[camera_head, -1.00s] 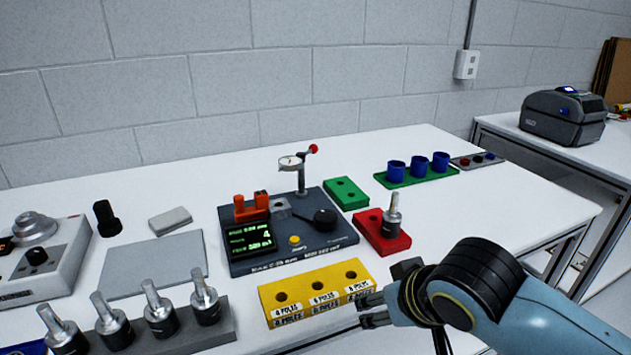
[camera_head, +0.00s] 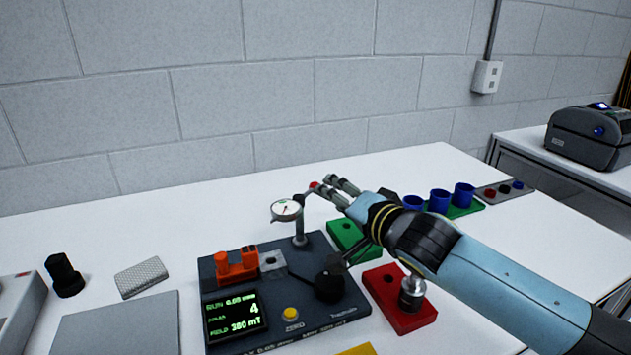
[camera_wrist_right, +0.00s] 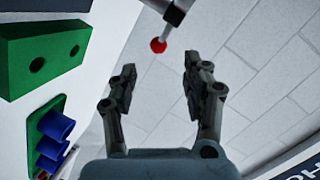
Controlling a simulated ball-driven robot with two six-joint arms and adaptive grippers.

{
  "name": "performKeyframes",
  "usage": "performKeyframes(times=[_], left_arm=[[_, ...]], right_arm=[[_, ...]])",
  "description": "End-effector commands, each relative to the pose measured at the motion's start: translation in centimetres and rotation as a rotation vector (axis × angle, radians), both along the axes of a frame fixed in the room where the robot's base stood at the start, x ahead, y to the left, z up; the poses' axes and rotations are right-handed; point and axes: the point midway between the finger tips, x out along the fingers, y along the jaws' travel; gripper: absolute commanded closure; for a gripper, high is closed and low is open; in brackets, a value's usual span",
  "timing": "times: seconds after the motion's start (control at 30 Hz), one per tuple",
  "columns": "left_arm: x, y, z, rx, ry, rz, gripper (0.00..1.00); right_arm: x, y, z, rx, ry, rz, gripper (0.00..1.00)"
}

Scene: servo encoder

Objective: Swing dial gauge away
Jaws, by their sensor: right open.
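The dial gauge (camera_head: 286,209) stands on its post at the back of the dark grey test fixture (camera_head: 345,306). Its red-tipped lever (camera_head: 314,185) points to the right, and its red ball (camera_wrist_right: 158,45) shows in the right wrist view. My right gripper (camera_head: 330,186) is open at the red ball in the head view. In the wrist view the gripper (camera_wrist_right: 160,85) has its fingers apart, with the ball ahead of the gap between the fingertips and nothing held. My left gripper is not in view.
A green block (camera_head: 342,228) and a red block (camera_head: 420,318) holding a metal-shafted part (camera_head: 411,292) lie below my right arm. Blue cups (camera_head: 439,201) stand on a green tray behind it. An orange clamp (camera_head: 236,265) and a black knob (camera_head: 329,285) sit on the fixture.

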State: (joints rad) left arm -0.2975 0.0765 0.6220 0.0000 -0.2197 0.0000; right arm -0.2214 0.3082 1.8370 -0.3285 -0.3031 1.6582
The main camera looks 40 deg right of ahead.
Motion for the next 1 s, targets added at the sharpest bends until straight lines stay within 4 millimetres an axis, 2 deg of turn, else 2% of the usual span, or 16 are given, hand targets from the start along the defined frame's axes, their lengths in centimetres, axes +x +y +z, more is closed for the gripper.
performKeyframes(times=[0.1,0.17,0.27,0.4,0.57,0.83,1.0], left_arm=[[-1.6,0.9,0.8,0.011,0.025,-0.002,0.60],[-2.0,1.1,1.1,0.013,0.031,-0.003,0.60],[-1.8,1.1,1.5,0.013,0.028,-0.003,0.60],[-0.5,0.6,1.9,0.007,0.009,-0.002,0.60],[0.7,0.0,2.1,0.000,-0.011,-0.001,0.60],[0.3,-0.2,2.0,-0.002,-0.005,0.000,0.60],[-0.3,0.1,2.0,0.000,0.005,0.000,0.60]], right_arm=[[2.6,-0.3,-0.1,0.002,-0.001,-0.002,0.51],[3.8,-0.4,-0.4,0.001,0.000,-0.003,0.51],[5.6,-0.6,-0.9,0.001,0.000,-0.003,0.51],[7.4,-0.8,-1.4,0.000,0.001,-0.002,0.51],[8.3,-0.8,-1.7,0.000,0.000,-0.001,0.51],[8.4,-0.8,-1.8,-0.001,0.002,-0.001,0.51],[8.4,-0.8,-1.8,-0.001,0.002,-0.001,0.73]])
